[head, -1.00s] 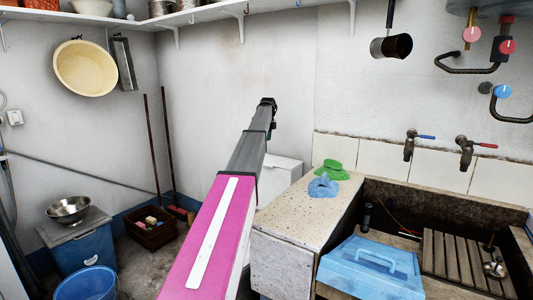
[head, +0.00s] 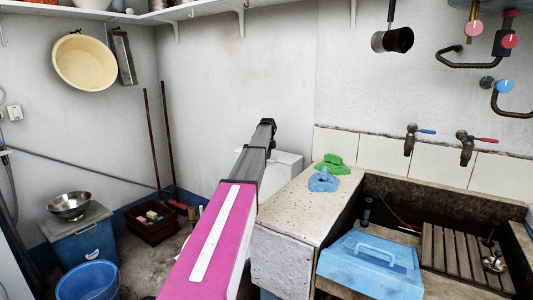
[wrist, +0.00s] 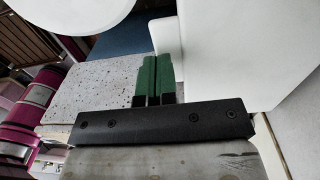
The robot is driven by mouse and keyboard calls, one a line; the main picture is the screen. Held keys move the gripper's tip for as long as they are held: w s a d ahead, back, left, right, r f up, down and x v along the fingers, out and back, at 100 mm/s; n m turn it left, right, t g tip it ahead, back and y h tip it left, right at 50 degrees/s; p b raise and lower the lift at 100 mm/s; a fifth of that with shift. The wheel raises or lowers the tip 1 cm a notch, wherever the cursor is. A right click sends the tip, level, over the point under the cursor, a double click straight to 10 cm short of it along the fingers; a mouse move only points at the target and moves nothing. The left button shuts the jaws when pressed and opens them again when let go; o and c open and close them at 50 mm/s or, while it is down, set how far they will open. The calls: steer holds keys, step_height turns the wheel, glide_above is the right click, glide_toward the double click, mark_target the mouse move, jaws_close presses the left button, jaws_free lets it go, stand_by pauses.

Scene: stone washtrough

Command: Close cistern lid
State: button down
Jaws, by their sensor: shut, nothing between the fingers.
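A white box-like fixture (head: 286,164), which looks like the cistern, stands behind my arm in the head view, left of the speckled counter. My arm covers part of it, and I cannot tell its lid's position there. In the wrist view a large white panel (wrist: 235,50) fills the right side, close beside my fingers. I cannot tell whether it is the lid or the body. My gripper (wrist: 155,62) has green fingers pressed together, with nothing between them. Contact with the panel is unclear. The fingers do not show in the head view.
The speckled counter (head: 289,208) holds a green cloth (head: 332,163) and a blue cloth (head: 323,181). A blue box (head: 370,265) sits at the stone trough's front. A rounded white thing (wrist: 85,12) shows top left in the wrist view. Buckets and a crate (head: 153,222) stand left.

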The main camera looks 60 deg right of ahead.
steer(key=shift+f, duration=0.1)
steer(key=shift+s+a+f+h, duration=0.1)
steer(key=shift+a+f+h, duration=0.1)
steer(key=shift+f, duration=0.3)
steer(key=shift+a+f+h, duration=0.1)
steer(key=shift+f+h, duration=0.1)
steer(key=shift+f, duration=0.25)
step_height(320, 180, up, 15)
steer(key=shift+d, duration=0.15)
steer(key=shift+w, duration=0.2)
